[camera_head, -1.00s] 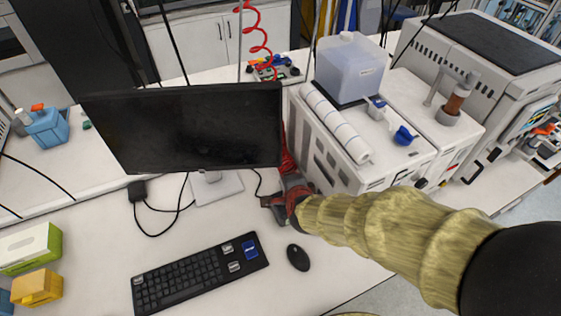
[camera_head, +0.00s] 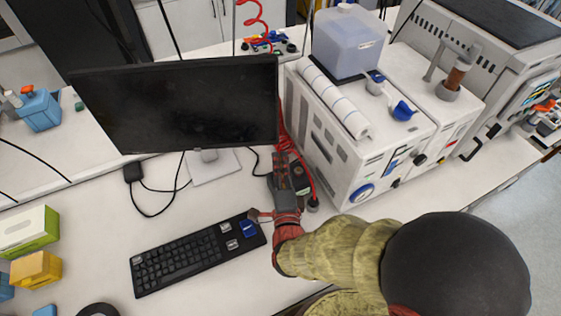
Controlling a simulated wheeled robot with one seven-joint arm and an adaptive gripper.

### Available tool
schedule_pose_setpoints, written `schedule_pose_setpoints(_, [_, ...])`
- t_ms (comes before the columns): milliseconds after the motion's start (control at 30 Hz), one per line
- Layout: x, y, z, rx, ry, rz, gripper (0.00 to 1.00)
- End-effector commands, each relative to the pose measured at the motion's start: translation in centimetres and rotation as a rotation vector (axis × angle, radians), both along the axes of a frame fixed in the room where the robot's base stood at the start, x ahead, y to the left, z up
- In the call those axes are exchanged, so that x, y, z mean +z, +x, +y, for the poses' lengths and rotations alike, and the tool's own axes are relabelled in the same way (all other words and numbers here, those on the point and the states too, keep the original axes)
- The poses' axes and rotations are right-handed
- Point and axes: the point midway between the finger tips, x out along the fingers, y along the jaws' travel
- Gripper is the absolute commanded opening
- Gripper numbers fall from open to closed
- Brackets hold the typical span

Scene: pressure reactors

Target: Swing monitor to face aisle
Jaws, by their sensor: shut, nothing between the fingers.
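The monitor (camera_head: 180,105) is a wide black screen on a grey stand (camera_head: 213,167) at the back left of the white desk. Its dark screen side shows towards me. My arm covers the desk to the right of the keyboard.
A black cable (camera_head: 150,208) loops left of the stand. Green and yellow boxes (camera_head: 36,270) sit at left. Desk in front of the monitor is mostly clear.

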Motion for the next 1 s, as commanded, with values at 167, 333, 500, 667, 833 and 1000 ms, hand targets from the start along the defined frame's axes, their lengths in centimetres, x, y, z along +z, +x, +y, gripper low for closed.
schedule_pose_setpoints(167, [-0.1,3.7,0.2,-0.004,0.0,0.0,0.0])
schedule_pose_setpoints(333, [-0.1,6.9,0.5,-0.003,-0.001,0.001,0.0])
schedule_pose_setpoints(500, [-0.1,9.2,0.8,-0.001,-0.001,0.002,0.0])
schedule_pose_setpoints(667, [-0.1,10.4,0.9,-0.001,-0.001,0.001,0.0])
schedule_pose_setpoints(833, [0.0,10.7,1.0,0.0,-0.001,0.001,0.0])
schedule_pose_setpoints(1000, [0.0,10.6,1.0,0.0,-0.001,0.001,0.0])
